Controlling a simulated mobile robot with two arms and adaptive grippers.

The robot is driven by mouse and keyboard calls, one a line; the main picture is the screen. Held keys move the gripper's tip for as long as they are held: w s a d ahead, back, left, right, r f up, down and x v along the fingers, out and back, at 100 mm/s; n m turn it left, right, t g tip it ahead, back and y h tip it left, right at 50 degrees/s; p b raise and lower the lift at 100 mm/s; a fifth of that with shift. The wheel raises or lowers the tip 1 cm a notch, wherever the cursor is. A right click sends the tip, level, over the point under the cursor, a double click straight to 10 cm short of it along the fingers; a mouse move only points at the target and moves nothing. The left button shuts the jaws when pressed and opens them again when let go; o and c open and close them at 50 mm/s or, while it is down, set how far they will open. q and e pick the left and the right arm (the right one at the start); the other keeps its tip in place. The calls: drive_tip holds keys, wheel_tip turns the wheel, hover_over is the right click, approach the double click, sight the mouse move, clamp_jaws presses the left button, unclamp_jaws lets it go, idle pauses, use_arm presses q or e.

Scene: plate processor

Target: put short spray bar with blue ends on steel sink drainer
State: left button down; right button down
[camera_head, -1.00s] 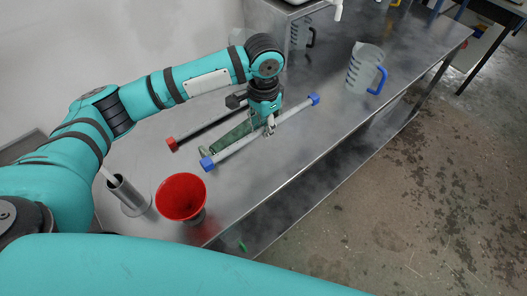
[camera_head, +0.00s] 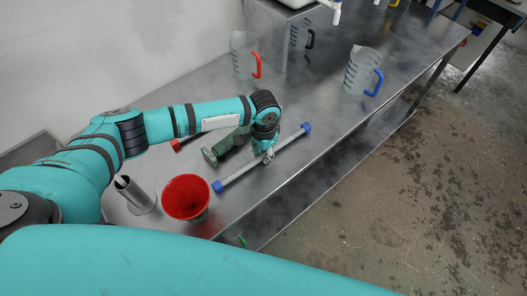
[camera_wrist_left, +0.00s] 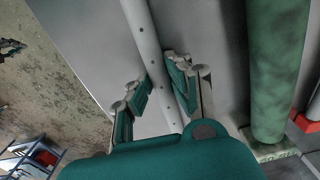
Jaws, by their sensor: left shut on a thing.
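The spray bar (camera_head: 288,142) is a thin pale tube with blue end caps, lying diagonally across the head view. My left gripper (camera_head: 267,154) is shut on its middle. In the left wrist view the tube (camera_wrist_left: 146,42) runs between the fingers (camera_wrist_left: 158,94), and its blue ends are out of view. The steel surface (camera_head: 335,112) beneath it is a long worktop; I cannot pick out a separate drainer. Whether the bar touches the steel is unclear. My right gripper is not in view.
A green cylinder (camera_head: 231,143) lies beside the bar, with a red-ended piece (camera_head: 176,145) behind. A red funnel (camera_head: 186,198) and steel cylinder (camera_head: 134,192) stand at left. Jugs with red (camera_head: 243,56) and blue (camera_head: 361,68) handles stand farther back. The front edge is close.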

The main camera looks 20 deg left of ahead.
use_arm(q)
drive_tip(key=shift+f, duration=0.45)
drive_tip(key=c, duration=1.5)
unclamp_jaws()
drive_tip(key=shift+s, duration=0.15)
drive_tip(key=shift+o, duration=1.2)
